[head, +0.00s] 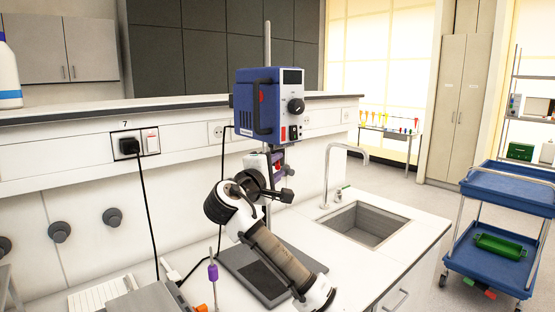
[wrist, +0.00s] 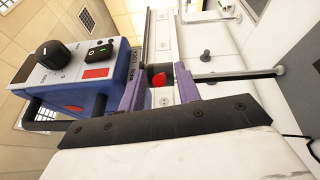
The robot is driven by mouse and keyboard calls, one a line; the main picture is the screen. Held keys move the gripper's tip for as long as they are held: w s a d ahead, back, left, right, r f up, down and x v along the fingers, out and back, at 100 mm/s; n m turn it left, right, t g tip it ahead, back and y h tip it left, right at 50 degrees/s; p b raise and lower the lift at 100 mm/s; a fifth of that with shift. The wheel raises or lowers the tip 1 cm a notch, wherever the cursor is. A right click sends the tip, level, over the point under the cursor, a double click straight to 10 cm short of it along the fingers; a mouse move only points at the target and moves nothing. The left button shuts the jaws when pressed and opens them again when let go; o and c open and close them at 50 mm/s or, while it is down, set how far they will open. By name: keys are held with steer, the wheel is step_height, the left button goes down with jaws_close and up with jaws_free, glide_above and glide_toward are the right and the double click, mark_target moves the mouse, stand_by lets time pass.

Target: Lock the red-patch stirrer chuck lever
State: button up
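The stirrer is a blue and white motor box (head: 257,108) on an upright rod in the head view. It has a black knob and a red patch (head: 283,133) on its front. In the wrist view the stirrer (wrist: 55,75) lies at the left, with its red patch (wrist: 97,73). My gripper (wrist: 160,66) has its purple fingers apart. Between the tips shows a dark round part with a red face (wrist: 159,79), probably the chuck lever; I cannot tell whether the fingers touch it. In the head view my gripper (head: 278,162) is just below the motor box, partly hidden by my wrist.
A sink (head: 366,224) with a tall tap (head: 333,172) is set in the counter to the right. A dark plate (head: 250,275) lies under the arm. A black cable (head: 148,215) hangs at the left. A blue cart (head: 492,240) stands at the far right.

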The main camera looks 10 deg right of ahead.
steer(key=shift+w+d, duration=0.25)
steer(key=shift+w, duration=0.15)
jaws_close()
